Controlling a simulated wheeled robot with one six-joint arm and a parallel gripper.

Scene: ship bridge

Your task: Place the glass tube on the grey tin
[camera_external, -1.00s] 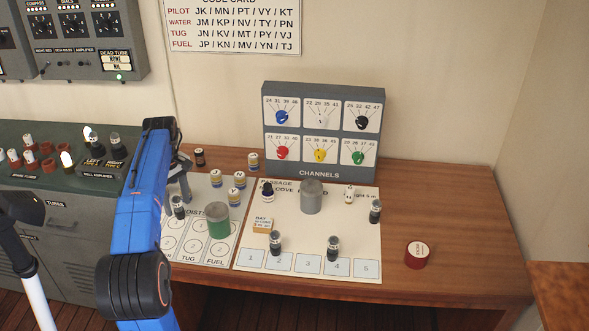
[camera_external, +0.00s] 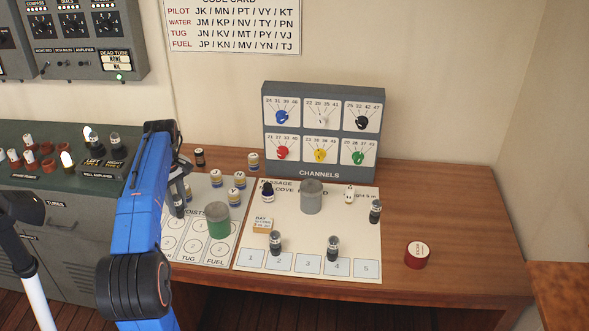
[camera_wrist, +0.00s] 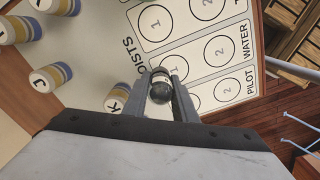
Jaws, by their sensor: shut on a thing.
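A small glass tube (camera_wrist: 160,92) with a dark rounded end is between the two fingers of my gripper (camera_wrist: 163,80) in the wrist view. The fingers are shut on it. In the external view the glass tube (camera_external: 179,207) is upright at the left edge of the hoists card, and my gripper (camera_external: 181,187) is around its upper part, partly hidden by my blue arm. I cannot tell whether its base still touches the card. The grey tin (camera_external: 311,197) stands on the passage sheet to the right, with nothing on its top.
A green tin (camera_external: 217,222) stands between the held tube and the grey tin. Other tubes (camera_external: 275,243) (camera_external: 333,248) (camera_external: 375,211) stand on the passage sheet (camera_external: 345,225). Banded pieces (camera_external: 239,180) stand behind. A red tin (camera_external: 417,255) is at right. The channels box (camera_external: 324,130) stands at the back.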

